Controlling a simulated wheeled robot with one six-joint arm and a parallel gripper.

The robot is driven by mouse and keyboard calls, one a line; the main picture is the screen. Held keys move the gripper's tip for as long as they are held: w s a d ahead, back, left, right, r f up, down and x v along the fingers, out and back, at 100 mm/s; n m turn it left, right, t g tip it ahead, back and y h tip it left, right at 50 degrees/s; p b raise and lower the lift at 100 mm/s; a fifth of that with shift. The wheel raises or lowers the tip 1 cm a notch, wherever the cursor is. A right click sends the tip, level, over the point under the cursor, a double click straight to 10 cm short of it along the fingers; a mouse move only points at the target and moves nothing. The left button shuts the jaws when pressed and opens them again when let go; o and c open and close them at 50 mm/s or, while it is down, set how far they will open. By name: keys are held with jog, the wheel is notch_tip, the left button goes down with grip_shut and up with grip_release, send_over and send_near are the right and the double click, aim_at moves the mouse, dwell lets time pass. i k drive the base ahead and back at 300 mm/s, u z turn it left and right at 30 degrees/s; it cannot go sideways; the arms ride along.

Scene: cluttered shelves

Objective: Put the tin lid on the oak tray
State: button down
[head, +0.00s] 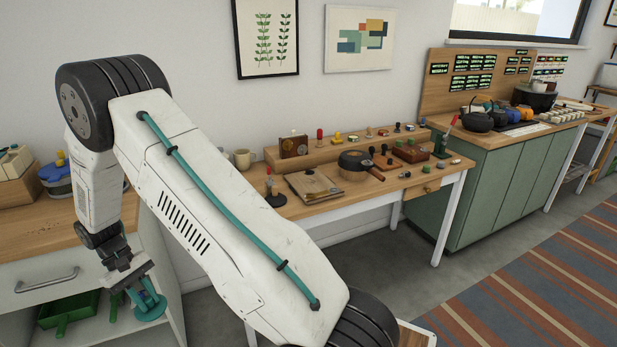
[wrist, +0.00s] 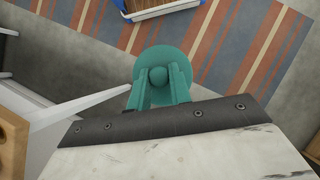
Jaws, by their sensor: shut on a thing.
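The tin lid is a round teal disc with a small knob; it shows in the wrist view (wrist: 160,54) and low at the left in the head view (head: 152,309). My gripper (wrist: 159,72) is shut on its knob, one teal finger on each side. In the head view my gripper (head: 139,290) hangs with the lid in the air in front of the left cabinet. A wood-bottomed tray with a blue and white rim (wrist: 128,17) is cut off at the top of the wrist view. I cannot tell if it is the oak tray.
A green cabinet (head: 500,175) with kettles is at right. A striped rug (head: 530,280) covers open floor.

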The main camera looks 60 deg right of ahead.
aim_at(311, 180)
jog(key=z, duration=1.25)
jog(key=i, duration=0.1)
jog(key=z, duration=0.05)
